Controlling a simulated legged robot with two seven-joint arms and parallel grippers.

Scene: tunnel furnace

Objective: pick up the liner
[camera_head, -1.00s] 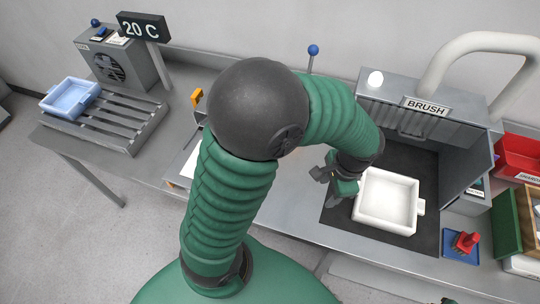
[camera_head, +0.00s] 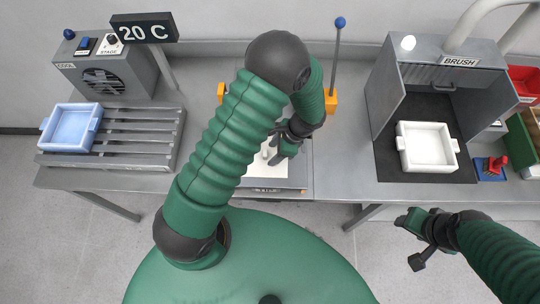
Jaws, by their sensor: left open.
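A flat white sheet (camera_head: 256,168), which looks like the liner, lies on a grey plate at the front middle of the bench. My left gripper (camera_head: 276,156) is open over the sheet's upper right part. A small white upright piece shows beside its fingers. My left arm and gripper hide part of the sheet, and I cannot tell whether the fingers touch it. My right gripper (camera_head: 408,240) is apart from the sheet, in front of the bench at the lower right.
A white tray (camera_head: 427,165) stands on a dark mat in the brush booth (camera_head: 384,95) at right. A pale blue tray (camera_head: 70,148) sits on the slatted rack (camera_head: 140,162) at left. A blue-knobbed lever (camera_head: 335,60) rises behind my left gripper.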

